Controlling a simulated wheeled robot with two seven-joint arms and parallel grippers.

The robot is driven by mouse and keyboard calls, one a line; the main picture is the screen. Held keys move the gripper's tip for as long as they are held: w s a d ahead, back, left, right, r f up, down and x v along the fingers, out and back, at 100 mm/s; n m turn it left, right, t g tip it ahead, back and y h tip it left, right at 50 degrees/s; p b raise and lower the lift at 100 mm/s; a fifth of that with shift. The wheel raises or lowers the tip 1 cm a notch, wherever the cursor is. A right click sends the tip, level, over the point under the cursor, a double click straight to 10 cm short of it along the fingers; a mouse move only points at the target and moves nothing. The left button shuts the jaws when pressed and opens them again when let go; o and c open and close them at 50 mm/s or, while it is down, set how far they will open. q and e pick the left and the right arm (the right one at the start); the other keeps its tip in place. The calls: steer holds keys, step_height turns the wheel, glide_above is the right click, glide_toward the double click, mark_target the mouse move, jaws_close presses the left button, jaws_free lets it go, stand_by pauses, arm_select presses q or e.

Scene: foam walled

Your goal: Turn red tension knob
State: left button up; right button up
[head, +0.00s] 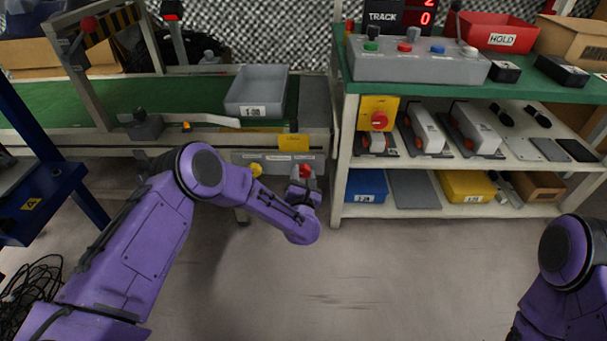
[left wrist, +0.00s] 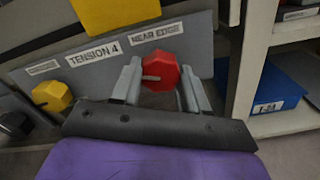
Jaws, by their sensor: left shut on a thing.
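The red knob (left wrist: 160,71) sits on a grey panel (left wrist: 100,68) under labels reading "TENSION 4" and "NEAR EDGE" in the left wrist view. It has a faceted rim and a pale pointer mark. My left gripper (left wrist: 162,85) has one finger on each side of the knob and is shut on it. In the head view the red knob (head: 305,171) shows at the panel's right end, with my left gripper (head: 303,186) at it. My right gripper is out of view; only part of that arm shows at lower right.
A yellow block (head: 293,141) is just above the panel. A shelf unit with a blue bin (head: 367,186) stands close on the right. The floor in front is clear.

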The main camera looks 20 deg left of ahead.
arm_select(q)
steer(key=m+p, duration=0.1)
steer(key=m, duration=0.3)
steer(key=shift+s+m, duration=0.1)
steer(key=shift+m, duration=0.2)
steer(key=m+p, duration=0.1)
steer(key=m, duration=0.2)
steer(key=shift+m, duration=0.4)
steer(key=shift+m+p, duration=0.55)
steer(key=shift+m, duration=1.65)
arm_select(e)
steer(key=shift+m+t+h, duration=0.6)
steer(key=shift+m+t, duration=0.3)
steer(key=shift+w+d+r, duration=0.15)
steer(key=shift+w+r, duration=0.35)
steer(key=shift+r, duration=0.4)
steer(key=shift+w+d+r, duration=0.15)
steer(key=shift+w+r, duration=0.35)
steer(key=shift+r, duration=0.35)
arm_select(q)
steer(key=shift+a, duration=0.1)
steer(key=o, duration=1.1)
steer(key=shift+c, duration=0.2)
